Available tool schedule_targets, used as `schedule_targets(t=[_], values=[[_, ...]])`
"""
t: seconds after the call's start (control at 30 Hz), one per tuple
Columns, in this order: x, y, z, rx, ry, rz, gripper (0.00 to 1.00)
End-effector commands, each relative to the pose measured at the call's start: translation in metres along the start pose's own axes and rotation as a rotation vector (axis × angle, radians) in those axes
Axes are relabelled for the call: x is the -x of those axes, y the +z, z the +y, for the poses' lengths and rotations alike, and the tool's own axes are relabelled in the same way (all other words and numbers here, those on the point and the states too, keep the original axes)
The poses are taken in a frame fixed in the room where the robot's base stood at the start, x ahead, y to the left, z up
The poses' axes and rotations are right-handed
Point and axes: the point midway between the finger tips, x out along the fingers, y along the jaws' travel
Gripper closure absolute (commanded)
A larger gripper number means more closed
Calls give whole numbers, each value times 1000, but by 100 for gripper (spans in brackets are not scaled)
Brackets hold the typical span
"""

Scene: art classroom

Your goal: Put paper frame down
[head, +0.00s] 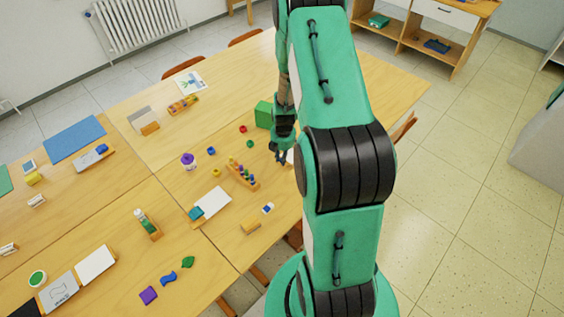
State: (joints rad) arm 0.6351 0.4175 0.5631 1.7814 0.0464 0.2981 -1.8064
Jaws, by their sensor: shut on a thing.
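My gripper (282,158) hangs over the right part of the wooden tables, just left of my large green arm. It is shut on a pale, whitish thing, the paper frame (290,157), of which only a small piece shows beside the fingers. My arm hides the rest of it. I cannot tell whether the paper frame touches the tabletop (278,196).
A green block (263,114) stands just behind the gripper. A wooden rack with coloured pegs (242,174) lies to its left, with small coloured pieces around. A white board (213,202) lies nearer. Bare tabletop shows between the rack and my arm.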

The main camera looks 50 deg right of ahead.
Motion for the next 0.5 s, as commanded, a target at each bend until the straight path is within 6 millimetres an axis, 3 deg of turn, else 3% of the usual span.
schedule_targets(t=[0.2,0.5], values=[[-22,0,-2,0,0,0,100],[-23,0,-2,0,1,0,100]])
